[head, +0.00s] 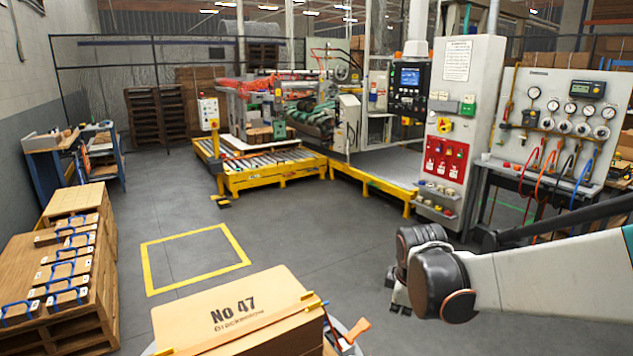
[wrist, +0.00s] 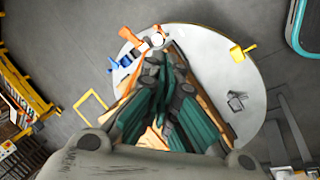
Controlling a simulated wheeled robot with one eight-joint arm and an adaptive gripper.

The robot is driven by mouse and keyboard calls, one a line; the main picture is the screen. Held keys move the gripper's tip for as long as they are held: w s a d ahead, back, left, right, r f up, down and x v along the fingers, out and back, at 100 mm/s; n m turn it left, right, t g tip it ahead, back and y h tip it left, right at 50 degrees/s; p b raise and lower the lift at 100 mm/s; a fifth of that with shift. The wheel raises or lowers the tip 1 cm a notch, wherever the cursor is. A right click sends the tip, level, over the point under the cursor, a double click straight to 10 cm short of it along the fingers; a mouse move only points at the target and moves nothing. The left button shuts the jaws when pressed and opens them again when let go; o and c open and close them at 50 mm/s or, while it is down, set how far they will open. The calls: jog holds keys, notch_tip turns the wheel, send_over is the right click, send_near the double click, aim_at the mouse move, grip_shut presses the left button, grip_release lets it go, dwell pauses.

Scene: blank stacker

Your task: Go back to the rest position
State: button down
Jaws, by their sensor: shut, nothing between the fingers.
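My gripper (head: 398,300) hangs at the end of my arm on the right of the head view, mostly hidden behind a dark wrist joint. In the wrist view my gripper (wrist: 163,62) shows its dark and green fingers shut and empty, above a round grey-white table (wrist: 215,65). A cardboard box marked "No 47" (head: 235,312) stands at the bottom of the head view, left of my gripper and apart from it. In the wrist view the fingers hide most of the middle of the table.
An orange tool (wrist: 127,62) and a yellow item (wrist: 240,52) lie on the round table. A wooden crate stack with blue-handled blocks (head: 62,270) stands left. A yellow floor square (head: 195,258) is empty. A roller conveyor (head: 265,160) and a control cabinet (head: 462,110) stand beyond.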

jog(key=s+r+m+t, duration=0.1)
jog(key=s+r+m, duration=0.2)
jog(key=s+m, duration=0.4)
jog(key=s+r+m+t, duration=0.1)
jog(key=s+r+m, duration=0.3)
jog(key=s, duration=1.2)
jog(key=m, duration=0.2)
jog(key=shift+d+m+t+y, duration=0.3)
jog(key=shift+m+y, duration=0.1)
